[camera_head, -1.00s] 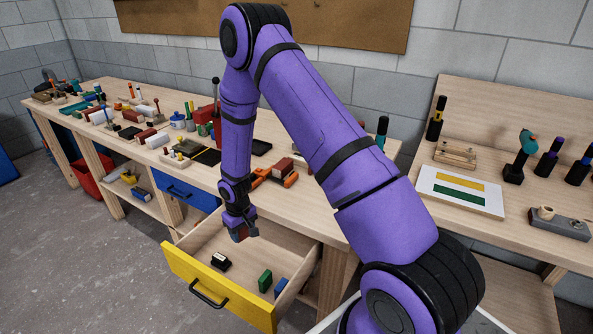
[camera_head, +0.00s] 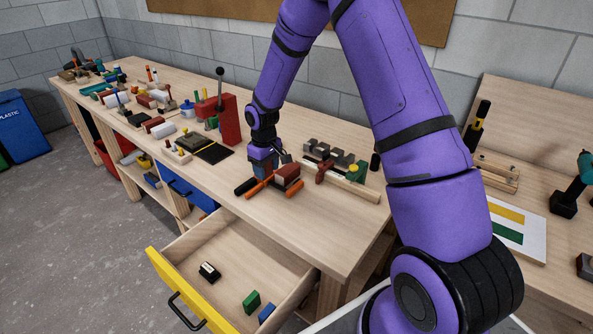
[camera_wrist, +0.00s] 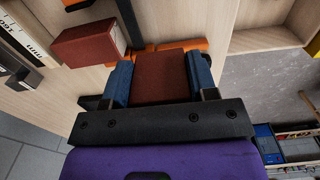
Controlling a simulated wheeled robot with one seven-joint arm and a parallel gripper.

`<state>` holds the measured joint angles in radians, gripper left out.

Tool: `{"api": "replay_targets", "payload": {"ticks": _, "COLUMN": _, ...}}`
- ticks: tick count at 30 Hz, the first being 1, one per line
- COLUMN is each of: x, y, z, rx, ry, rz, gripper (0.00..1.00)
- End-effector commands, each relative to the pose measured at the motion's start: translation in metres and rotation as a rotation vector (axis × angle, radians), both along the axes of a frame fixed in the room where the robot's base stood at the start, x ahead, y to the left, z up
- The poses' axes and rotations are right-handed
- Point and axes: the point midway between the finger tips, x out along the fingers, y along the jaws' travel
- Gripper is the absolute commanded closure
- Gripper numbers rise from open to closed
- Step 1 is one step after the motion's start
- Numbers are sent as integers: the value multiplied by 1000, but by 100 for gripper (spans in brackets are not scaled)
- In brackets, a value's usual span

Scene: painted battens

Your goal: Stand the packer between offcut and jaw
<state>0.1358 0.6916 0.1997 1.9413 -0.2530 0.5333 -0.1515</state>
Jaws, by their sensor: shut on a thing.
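My gripper (camera_head: 264,158) is over the bench, just behind the orange clamp (camera_head: 258,187). In the wrist view its blue jaws are shut on a red-brown block (camera_wrist: 160,78), which I take as the packer. In the head view the packer is hidden or too small to make out. Another red-brown block, the likely offcut (camera_head: 287,174), sits at the clamp; it also shows in the wrist view (camera_wrist: 88,42), left of the packer and apart from it. An orange clamp part (camera_wrist: 190,45) shows behind the packer; I cannot tell whether they touch.
A batten (camera_head: 350,186) with red and green pieces lies right of the clamp. A red press (camera_head: 228,120) stands behind my gripper's left. The open yellow-fronted drawer (camera_head: 172,290) holds a green block (camera_head: 251,301), a blue block (camera_head: 267,312) and a black piece (camera_head: 209,271). The bench front is fairly clear.

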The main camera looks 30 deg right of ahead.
Motion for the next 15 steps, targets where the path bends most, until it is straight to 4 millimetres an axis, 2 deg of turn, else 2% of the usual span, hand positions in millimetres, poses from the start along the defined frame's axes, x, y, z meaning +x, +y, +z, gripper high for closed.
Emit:
{"api": "replay_targets", "payload": {"ticks": 3, "x": 2, "y": -29, "z": -3, "rx": 1, "ry": 0, "rz": -5, "gripper": 70}}
{"api": "replay_targets", "payload": {"ticks": 9, "x": 4, "y": -71, "z": -7, "rx": 0, "ry": -1, "rz": -4, "gripper": 70}}
{"api": "replay_targets", "payload": {"ticks": 15, "x": 5, "y": -89, "z": -9, "rx": 1, "ry": 0, "rz": -1, "gripper": 70}}
